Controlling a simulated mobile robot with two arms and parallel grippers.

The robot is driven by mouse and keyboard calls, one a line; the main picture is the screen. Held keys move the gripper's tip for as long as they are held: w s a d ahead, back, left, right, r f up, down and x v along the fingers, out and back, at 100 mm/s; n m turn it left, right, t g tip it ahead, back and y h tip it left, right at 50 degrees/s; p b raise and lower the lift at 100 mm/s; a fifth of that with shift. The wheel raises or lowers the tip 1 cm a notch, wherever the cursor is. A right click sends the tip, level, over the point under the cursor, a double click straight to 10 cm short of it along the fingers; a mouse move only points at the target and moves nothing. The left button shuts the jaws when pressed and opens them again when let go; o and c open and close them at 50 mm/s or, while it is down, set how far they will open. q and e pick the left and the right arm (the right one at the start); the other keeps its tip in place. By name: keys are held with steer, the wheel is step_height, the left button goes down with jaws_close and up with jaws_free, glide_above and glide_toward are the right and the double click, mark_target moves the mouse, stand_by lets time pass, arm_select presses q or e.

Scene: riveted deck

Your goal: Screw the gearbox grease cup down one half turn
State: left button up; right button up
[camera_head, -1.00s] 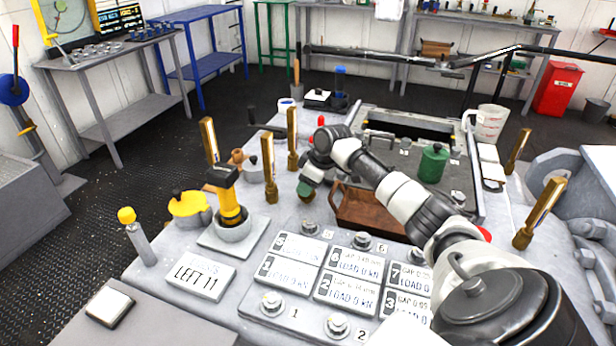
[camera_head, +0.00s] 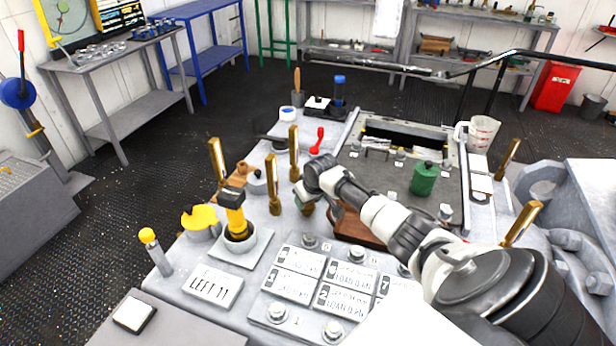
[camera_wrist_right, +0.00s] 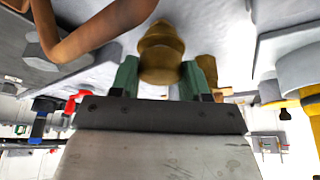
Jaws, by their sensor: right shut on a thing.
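In the right wrist view a brass, stepped round fitting (camera_wrist_right: 161,52), which looks like the grease cup, sits between the two green fingertips of my right gripper (camera_wrist_right: 161,80). The gripper is shut on it, one finger on each side. In the head view my right gripper (camera_head: 305,205) is low over the grey deck, left of the brown tray (camera_head: 352,226). The fitting is mostly hidden there by the gripper and wrist. My left gripper is not in view.
Several upright brass posts (camera_head: 274,185) stand close left of my right gripper. A yellow lever with a black top (camera_head: 236,215), a yellow cap (camera_head: 200,218) and labelled load plates (camera_head: 294,287) are nearer. A green canister (camera_head: 424,178) stands behind my right arm.

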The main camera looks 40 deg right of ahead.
steer(key=shift+w+r+m+h+p, duration=0.2)
steer(key=shift+m+h+p, duration=0.1)
steer(key=shift+m+p, duration=0.2)
steer(key=o, duration=0.7)
steer(key=shift+o, duration=1.1)
steer(key=shift+s, duration=0.15)
steer(key=shift+f, duration=0.1)
steer(key=v, duration=1.1)
steer(key=shift+p, duration=0.45)
